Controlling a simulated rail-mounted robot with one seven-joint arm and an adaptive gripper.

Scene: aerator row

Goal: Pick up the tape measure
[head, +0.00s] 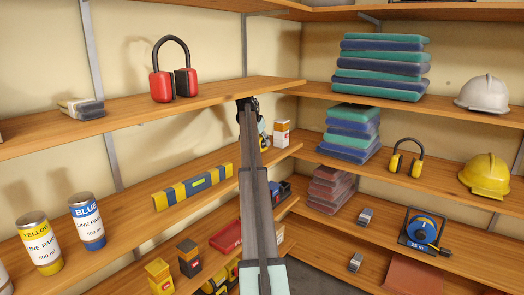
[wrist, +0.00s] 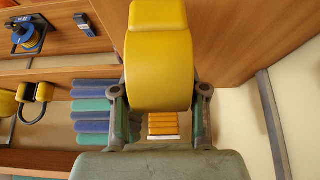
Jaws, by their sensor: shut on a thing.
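The tape measure (wrist: 160,62) is a rounded yellow body in the wrist view, between the two fingers of my gripper (wrist: 160,92). The fingers touch it on both sides, and my gripper is shut on it. In the head view my arm hides most of my gripper and the tape measure. Only a small patch of yellow shows just right of the arm, at the middle shelf. From these views I cannot tell whether the tape measure is clear of the shelf.
A small white and orange box (head: 281,133) stands just right of my arm. A yellow and blue spirit level (head: 193,187) lies to the left on the same shelf. Red ear defenders (head: 174,80) stand on the shelf above. Stacked blue and green cloths (head: 350,132) are at right.

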